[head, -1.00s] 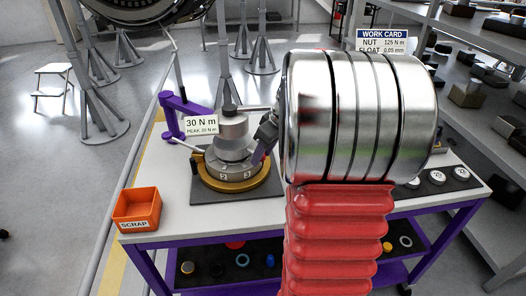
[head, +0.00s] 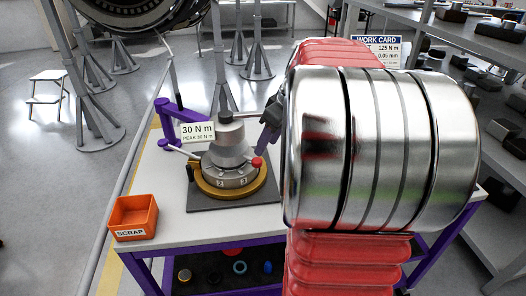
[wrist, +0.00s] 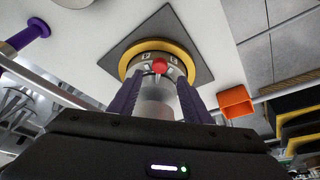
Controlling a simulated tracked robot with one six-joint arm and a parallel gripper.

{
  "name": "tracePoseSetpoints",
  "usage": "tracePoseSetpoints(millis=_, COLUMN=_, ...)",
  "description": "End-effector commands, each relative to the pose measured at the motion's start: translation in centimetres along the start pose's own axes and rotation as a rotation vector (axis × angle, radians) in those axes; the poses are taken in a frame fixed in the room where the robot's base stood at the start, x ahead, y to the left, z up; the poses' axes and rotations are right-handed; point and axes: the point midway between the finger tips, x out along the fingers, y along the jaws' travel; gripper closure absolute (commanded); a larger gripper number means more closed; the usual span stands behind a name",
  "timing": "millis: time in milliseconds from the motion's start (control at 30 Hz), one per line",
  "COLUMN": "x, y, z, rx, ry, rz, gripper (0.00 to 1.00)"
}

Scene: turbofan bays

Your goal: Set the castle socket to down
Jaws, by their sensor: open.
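A stepped grey metal fixture (head: 229,150), likely holding the castle socket, stands on the table in the head view. It has a numbered ring with 2 and 3 showing, a gold base ring (head: 232,190) and a red-knobbed lever (head: 257,162). I cannot tell the socket apart or read its up or down setting. My gripper (head: 271,125) is just right of the fixture's upper part, mostly hidden by my arm. In the wrist view its purple fingers (wrist: 158,100) are open, with the grey fixture (wrist: 160,95) and red knob (wrist: 159,65) showing between them; contact is unclear.
The fixture sits on a dark mat (head: 205,205). An orange scrap bin (head: 134,216) stands at the table's left front. A purple stand (head: 178,118) and 30 N m sign (head: 197,132) are behind left. My arm hides the table's right side. Shelves line the right.

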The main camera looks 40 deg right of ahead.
Motion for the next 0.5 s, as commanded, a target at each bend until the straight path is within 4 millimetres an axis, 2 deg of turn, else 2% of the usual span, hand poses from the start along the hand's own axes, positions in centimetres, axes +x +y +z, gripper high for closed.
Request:
tracePoseSetpoints(millis=200, x=-3.6, y=0.1, z=0.0, rx=0.0, ry=0.002, rz=0.003, gripper=0.56)
tracePoseSetpoints(millis=333, x=-4.7, y=0.0, z=0.0, rx=0.0, ry=0.001, rz=0.001, gripper=0.56)
tracePoseSetpoints(millis=500, x=-5.2, y=0.0, z=0.0, rx=0.0, ry=0.0, rz=-0.001, gripper=0.56)
